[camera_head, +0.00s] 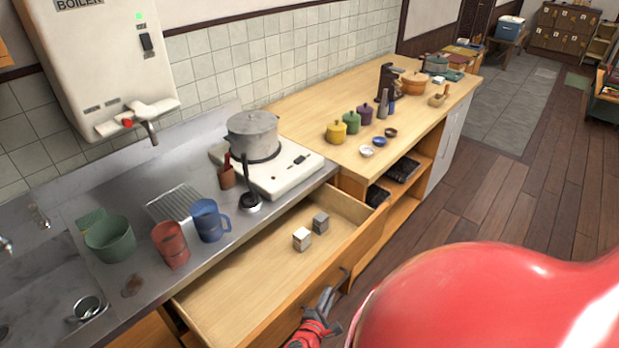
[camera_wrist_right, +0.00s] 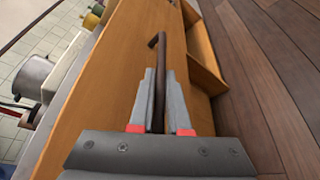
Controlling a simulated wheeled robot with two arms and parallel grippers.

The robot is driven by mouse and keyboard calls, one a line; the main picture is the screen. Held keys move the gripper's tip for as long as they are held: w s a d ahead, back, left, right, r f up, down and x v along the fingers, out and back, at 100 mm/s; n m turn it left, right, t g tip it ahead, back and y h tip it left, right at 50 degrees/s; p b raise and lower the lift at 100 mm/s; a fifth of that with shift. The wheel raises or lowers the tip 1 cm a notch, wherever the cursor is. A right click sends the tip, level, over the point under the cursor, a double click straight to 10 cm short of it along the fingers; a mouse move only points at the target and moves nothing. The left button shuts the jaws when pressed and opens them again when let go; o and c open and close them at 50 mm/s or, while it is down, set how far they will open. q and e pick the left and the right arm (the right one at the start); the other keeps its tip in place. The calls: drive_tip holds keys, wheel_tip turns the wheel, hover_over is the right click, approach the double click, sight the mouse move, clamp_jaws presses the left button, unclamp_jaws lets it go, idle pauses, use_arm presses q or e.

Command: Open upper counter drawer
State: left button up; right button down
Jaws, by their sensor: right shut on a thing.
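The upper counter drawer (camera_head: 240,292) is a light wooden drawer under the steel counter. It stands pulled well out in the head view, with two small blocks inside, one white (camera_head: 302,238) and one grey (camera_head: 320,222). Its dark bar handle (camera_head: 344,274) is on the front panel. My right gripper (camera_head: 326,302) is at the handle, and in the right wrist view its two fingers (camera_wrist_right: 158,105) are shut around the dark handle (camera_wrist_right: 157,60). The drawer front (camera_wrist_right: 110,80) fills the left middle of that view. My left gripper is not in view.
Above the drawer, the counter holds a red mug (camera_head: 170,246), a blue mug (camera_head: 208,220), a green pot (camera_head: 110,240) and a stove with a grey pot (camera_head: 254,136). An open shelf (camera_head: 400,190) is beyond the drawer. Wooden floor (camera_head: 500,200) is clear at the right.

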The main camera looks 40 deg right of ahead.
drive_tip(key=s, duration=0.7)
drive_tip(key=shift+d+b, duration=0.3)
drive_tip(key=shift+b, duration=0.15)
drive_tip(key=c, duration=0.9)
unclamp_jaws()
drive_tip(key=shift+w, duration=0.1)
drive_tip(key=shift+b+v, duration=1.1)
drive_tip(key=shift+v, duration=7.6)
